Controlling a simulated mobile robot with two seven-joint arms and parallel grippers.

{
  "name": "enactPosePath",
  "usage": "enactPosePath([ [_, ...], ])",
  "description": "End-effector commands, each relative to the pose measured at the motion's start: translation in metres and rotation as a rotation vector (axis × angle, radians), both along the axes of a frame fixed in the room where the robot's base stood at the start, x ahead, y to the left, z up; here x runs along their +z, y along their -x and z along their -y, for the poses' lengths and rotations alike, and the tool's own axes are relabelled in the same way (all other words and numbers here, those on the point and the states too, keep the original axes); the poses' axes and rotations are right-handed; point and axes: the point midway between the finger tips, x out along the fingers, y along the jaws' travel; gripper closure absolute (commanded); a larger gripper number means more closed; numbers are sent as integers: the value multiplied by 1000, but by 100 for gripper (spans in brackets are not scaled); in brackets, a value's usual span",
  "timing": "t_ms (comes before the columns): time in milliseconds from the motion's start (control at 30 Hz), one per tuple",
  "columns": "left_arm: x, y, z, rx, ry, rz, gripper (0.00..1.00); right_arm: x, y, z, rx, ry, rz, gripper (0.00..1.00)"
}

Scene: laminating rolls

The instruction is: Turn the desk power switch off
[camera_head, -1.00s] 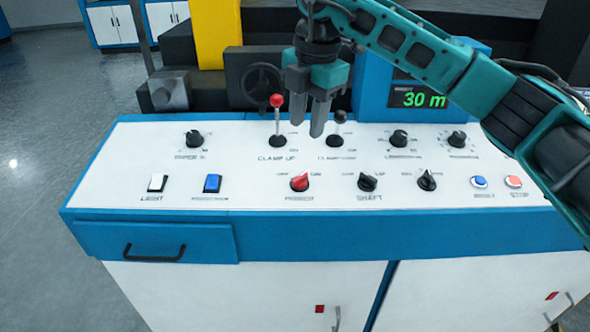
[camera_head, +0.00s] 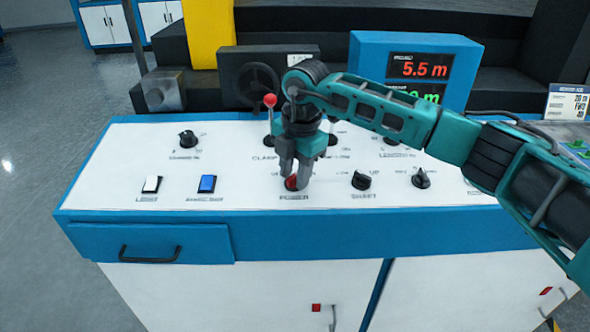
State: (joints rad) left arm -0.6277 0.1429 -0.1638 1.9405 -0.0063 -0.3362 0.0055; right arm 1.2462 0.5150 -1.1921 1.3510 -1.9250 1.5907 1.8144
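The red power switch (camera_head: 291,183) is a rotary knob on the white top of the control desk (camera_head: 110,190), above a label that seems to read POWER. My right gripper (camera_head: 293,177) points down right over it, with its fingers at the knob and partly hiding it. Whether the fingers touch or grip the knob, and which way the knob points, I cannot tell. My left gripper is not in view.
A red-tipped lever (camera_head: 270,101) stands close behind my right gripper. A blue display box (camera_head: 370,60) stands at the back.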

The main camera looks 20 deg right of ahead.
Motion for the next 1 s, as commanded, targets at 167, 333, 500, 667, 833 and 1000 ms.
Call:
enactPosePath([
  [167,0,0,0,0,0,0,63,0,0,0,0,0,0,68],
  [333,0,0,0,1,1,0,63,0,0,0,0,0,0,84],
  [500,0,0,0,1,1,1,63,1,0,0,0,0,0,100],
  [667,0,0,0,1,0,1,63,1,0,0,6,1,-1,100],
  [833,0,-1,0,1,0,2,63,1,0,0,45,8,-1,100],
  [1000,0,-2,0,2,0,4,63,2,-1,0,137,24,-5,100],
])
